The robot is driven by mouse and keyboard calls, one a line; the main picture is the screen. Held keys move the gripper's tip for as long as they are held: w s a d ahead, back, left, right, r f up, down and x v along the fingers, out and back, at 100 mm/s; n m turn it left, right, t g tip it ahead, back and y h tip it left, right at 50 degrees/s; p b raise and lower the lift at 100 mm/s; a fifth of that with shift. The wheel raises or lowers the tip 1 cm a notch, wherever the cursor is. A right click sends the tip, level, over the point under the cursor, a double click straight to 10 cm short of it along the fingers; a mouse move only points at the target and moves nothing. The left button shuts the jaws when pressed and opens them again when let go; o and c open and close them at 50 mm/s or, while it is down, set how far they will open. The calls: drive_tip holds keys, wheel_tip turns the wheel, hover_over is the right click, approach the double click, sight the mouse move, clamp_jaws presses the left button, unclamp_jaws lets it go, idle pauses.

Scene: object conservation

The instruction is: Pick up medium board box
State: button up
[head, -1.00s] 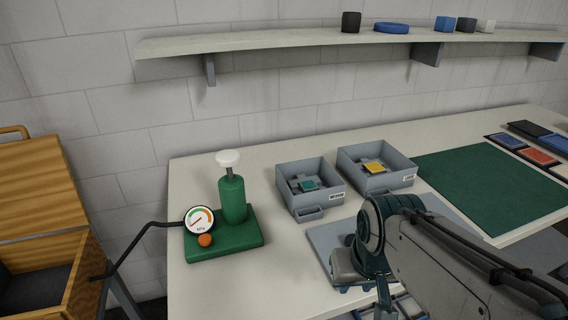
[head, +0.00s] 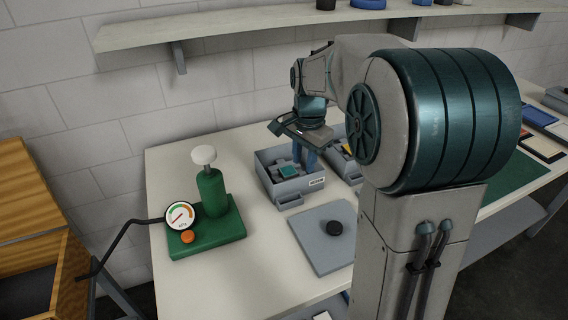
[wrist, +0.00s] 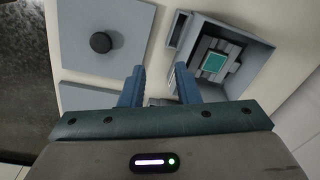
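The medium board box (head: 273,185) is a grey open tray with a label and a small front handle, standing on the table. A green board (head: 288,172) lies among grey parts inside it. In the wrist view the box (wrist: 250,42) is at the upper right, with the green board (wrist: 214,62) visible. My gripper (head: 305,158) is above the box's right side in the head view. In the wrist view its two blue fingers (wrist: 160,70) are apart with nothing between them; the right finger overlaps the box's near corner. Whether it touches the box I cannot tell.
A second grey box (head: 346,168) stands just right, partly hidden by my arm. A grey mat (head: 310,245) with a black round piece (head: 335,228) lies in front. A green press with a gauge (head: 210,195) stands left. A shelf (head: 230,30) runs along the wall above.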

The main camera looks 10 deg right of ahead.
drive_tip(key=w+d+f+m+p, duration=0.1)
drive_tip(key=w+m+p, duration=0.1)
drive_tip(key=w+m, duration=0.35)
drive_tip(key=n, duration=0.1)
hover_over(298, 183)
wheel_tip(298, 183, down, 8)
drive_tip(key=shift+g, duration=0.4)
wheel_tip(298, 183, down, 6)
drive_tip(key=p, duration=0.2)
drive_tip(key=shift+w+d+r+p, duration=0.1)
drive_tip(key=shift+r+p, duration=0.15)
drive_tip(key=shift+p, duration=0.1)
drive_tip(key=shift+f, duration=0.35)
drive_tip(key=shift+f, duration=0.2)
clamp_jaws()
